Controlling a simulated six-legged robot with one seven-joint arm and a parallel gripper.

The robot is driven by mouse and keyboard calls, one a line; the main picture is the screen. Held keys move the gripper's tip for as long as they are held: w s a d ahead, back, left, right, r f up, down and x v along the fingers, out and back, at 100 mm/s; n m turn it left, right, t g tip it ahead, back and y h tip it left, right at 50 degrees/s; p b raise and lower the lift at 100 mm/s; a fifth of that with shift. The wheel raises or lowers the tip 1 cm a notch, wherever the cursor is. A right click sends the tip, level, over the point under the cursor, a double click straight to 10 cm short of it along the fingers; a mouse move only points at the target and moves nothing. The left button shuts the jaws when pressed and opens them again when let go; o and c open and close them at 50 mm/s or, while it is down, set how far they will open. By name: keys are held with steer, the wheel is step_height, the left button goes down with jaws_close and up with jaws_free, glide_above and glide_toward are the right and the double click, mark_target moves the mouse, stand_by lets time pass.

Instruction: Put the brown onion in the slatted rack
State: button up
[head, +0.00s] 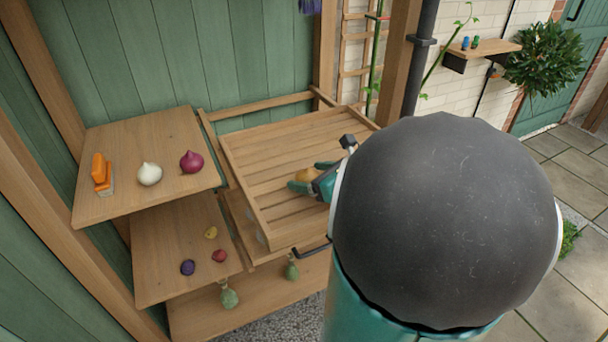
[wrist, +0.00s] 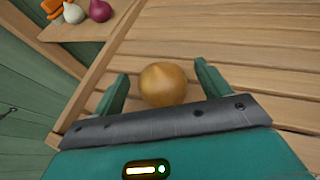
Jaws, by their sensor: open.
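The brown onion (wrist: 164,84) rests on the slats of the slatted rack (wrist: 245,24), in its left part in the wrist view. In the head view the onion (head: 306,175) sits near the middle of the slatted rack (head: 262,147), partly hidden by my gripper (head: 318,177). My gripper (wrist: 160,85) is open, with one green finger on each side of the onion. Small gaps show between the onion and both fingers in the wrist view.
Small round items lie on the lower shelf (head: 160,236). The rack has raised wooden edges. Most of its slats are bare.

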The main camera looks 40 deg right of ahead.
steer(key=v, duration=0.9)
steer(key=shift+s, duration=0.1)
